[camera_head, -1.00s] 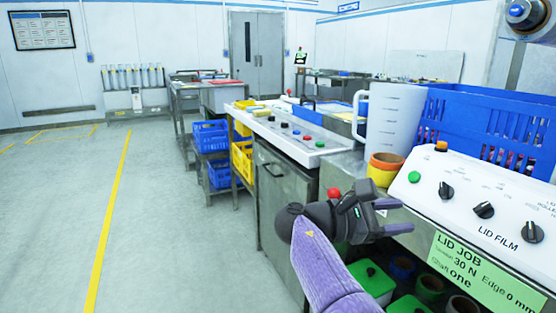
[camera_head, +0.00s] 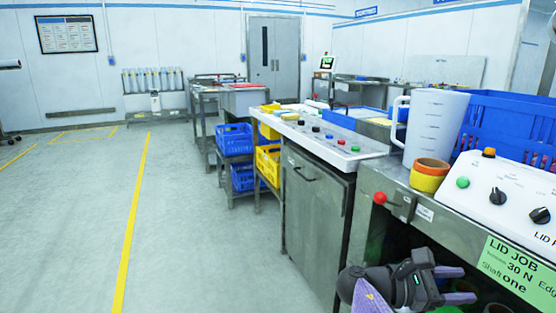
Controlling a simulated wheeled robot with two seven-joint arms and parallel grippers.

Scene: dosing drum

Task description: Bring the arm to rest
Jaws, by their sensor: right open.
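My right gripper (camera_head: 458,285) is at the lower right, in front of the open shelf under the lid-film panel. Its two fingers stand apart, with nothing seen between them. Its purple forearm comes in from the bottom edge, and most of the arm is out of view. My left gripper is not in view.
The lid-film control panel (camera_head: 487,209) and the green job card (camera_head: 511,272) are at the right. A white jug (camera_head: 434,135), a roll (camera_head: 429,176) and a blue crate (camera_head: 510,125) stand behind. A steel cabinet (camera_head: 315,215) is left of them. The floor (camera_head: 190,240) at left is clear.

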